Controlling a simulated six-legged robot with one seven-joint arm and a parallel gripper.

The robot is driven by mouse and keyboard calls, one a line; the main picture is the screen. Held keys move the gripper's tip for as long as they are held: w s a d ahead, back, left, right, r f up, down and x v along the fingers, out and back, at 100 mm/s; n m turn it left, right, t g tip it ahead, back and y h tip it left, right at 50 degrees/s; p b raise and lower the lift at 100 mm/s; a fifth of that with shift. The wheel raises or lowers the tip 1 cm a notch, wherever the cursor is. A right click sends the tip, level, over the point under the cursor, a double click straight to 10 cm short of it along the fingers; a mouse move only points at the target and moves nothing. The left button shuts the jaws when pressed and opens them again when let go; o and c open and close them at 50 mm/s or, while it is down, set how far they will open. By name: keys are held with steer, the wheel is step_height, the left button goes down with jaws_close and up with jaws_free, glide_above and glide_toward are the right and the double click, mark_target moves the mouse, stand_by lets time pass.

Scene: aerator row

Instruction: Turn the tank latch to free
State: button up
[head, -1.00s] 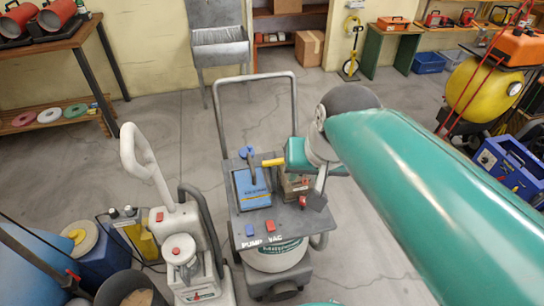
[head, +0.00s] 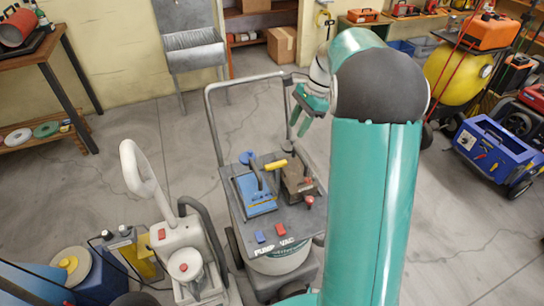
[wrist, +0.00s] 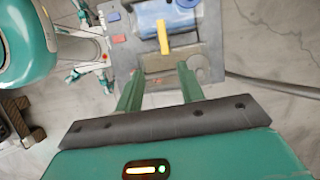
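One is a blue plate (head: 262,207) with a blue-knobbed dark lever (head: 255,172). Beside it a grey-brown block (head: 298,185) has a yellow handle (head: 277,163). I cannot tell which is the tank latch. My gripper (head: 299,122) hangs above the panel's far right side, apart from both. In the wrist view its two green fingers (wrist: 158,88) are spread, with nothing between them. The yellow handle (wrist: 163,37) and blue plate (wrist: 170,20) show beyond the fingertips.
A red knob (head: 309,202), a blue switch (head: 260,236) and a red switch (head: 279,229) sit on the panel. The cart's grey push bar (head: 217,125) rises behind it. A pale machine (head: 185,250) stands close at the left.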

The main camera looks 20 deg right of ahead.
steer(key=a, duration=0.1)
glide_toward(277, 163)
steer(key=x, duration=0.8)
steer(key=shift+c, duration=0.2)
jaws_close()
